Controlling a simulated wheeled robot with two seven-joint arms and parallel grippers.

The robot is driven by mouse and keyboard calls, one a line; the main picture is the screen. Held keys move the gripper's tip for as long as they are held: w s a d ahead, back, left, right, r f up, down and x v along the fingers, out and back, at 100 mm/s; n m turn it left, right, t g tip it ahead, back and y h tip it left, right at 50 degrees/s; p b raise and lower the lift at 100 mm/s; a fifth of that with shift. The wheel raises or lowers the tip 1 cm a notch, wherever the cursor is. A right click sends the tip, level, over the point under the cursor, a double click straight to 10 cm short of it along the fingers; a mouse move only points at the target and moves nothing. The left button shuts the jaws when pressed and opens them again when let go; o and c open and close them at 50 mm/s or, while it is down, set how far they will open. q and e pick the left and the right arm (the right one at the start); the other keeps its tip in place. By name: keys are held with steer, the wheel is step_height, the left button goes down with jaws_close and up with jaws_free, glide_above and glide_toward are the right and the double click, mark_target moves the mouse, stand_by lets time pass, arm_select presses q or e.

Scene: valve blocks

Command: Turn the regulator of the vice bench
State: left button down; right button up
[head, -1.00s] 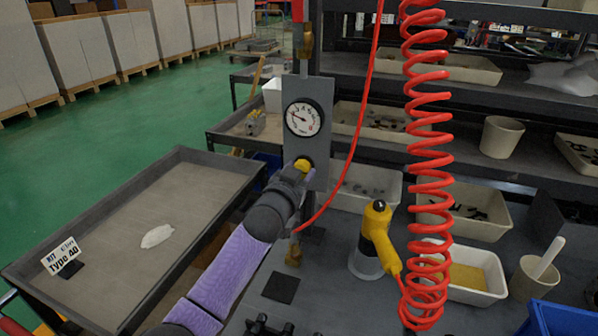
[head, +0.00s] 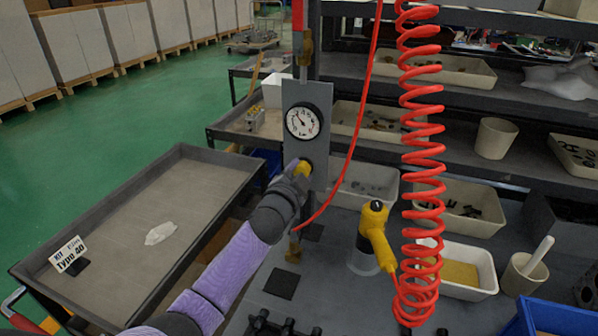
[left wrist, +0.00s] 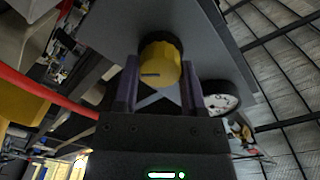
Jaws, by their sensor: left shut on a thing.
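The yellow regulator knob (head: 303,167) sits on an upright grey panel (head: 318,143), below a round white pressure gauge (head: 302,122). In the left wrist view the ribbed knob (left wrist: 160,64) shows a dark mark on its face, and the gauge (left wrist: 221,97) is partly hidden. My left gripper (left wrist: 162,88) is shut on the knob, with one finger on each side of it. In the head view my left gripper (head: 297,172) meets the knob from the lower left and partly hides it. My right gripper is in neither view.
A red coiled hose (head: 423,140) and a thin red tube (head: 352,150) hang right of the panel. A yellow tool (head: 375,232) stands on the bench. Bins (head: 462,268) line the right. A grey tray table (head: 110,235) stands left.

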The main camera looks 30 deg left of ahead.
arm_select(q)
steer(key=shift+m, duration=0.4)
steer(key=shift+c, duration=0.7)
jaws_free()
steer(key=shift+s, duration=0.1)
steer(key=p+v, duration=0.2)
steer(key=v, duration=0.7)
steer(key=shift+s+p, duration=0.3)
steer(key=shift+s, duration=0.05)
